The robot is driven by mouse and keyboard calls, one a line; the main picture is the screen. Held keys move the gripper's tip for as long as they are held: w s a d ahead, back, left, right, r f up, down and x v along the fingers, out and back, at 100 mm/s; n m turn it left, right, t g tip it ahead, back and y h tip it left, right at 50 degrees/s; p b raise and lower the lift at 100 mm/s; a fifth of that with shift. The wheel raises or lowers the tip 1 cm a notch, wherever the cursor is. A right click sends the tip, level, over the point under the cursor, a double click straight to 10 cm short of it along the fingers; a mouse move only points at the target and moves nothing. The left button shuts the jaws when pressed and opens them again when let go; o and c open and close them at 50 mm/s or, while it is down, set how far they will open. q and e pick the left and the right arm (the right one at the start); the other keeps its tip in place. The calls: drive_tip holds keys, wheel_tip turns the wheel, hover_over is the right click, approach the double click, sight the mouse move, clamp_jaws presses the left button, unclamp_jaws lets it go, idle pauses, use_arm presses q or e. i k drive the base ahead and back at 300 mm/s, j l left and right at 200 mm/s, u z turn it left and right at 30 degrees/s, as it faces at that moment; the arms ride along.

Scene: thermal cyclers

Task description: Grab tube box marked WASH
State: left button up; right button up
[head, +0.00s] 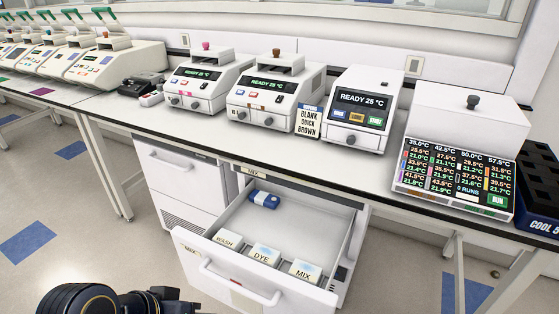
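The tube box marked WASH (227,240) sits in the open drawer (345,232), at the left end of a row along the drawer's front. It looks white, with its label facing up toward me. Beside it to the right are the boxes marked DYE (263,254) and MIX (304,270). My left arm shows dark at the bottom left edge, with what seems to be its gripper (165,302) left of and nearer than the drawer. Its fingers are cut off by the frame, so I cannot tell their state. My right gripper is not in view.
A small blue object (264,199) lies at the back of the drawer. The bench above carries several thermal cyclers, a sign (308,121) and a large display unit (460,150). The drawer front and handle (238,290) stick out. The drawer's middle is clear.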

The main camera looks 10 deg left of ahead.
sight(233, 242)
drive_tip(key=i+j, duration=0.1)
drive_tip(key=j, duration=0.4)
drive_tip(key=i+j+z, duration=0.15)
drive_tip(key=j, duration=0.8)
drive_tip(key=i+j+z, duration=0.1)
drive_tip(key=j, duration=0.3)
drive_tip(key=i+j, duration=0.2)
drive_tip(key=j, duration=0.25)
drive_tip(key=i+j+z, duration=0.15)
drive_tip(key=j, duration=0.25)
drive_tip(key=i+j, duration=0.15)
drive_tip(key=j, duration=0.3)
drive_tip(key=i+j+z, duration=0.15)
drive_tip(key=j, duration=0.3)
drive_tip(key=i+j, duration=0.1)
drive_tip(key=j, duration=0.35)
drive_tip(key=z, duration=0.05)
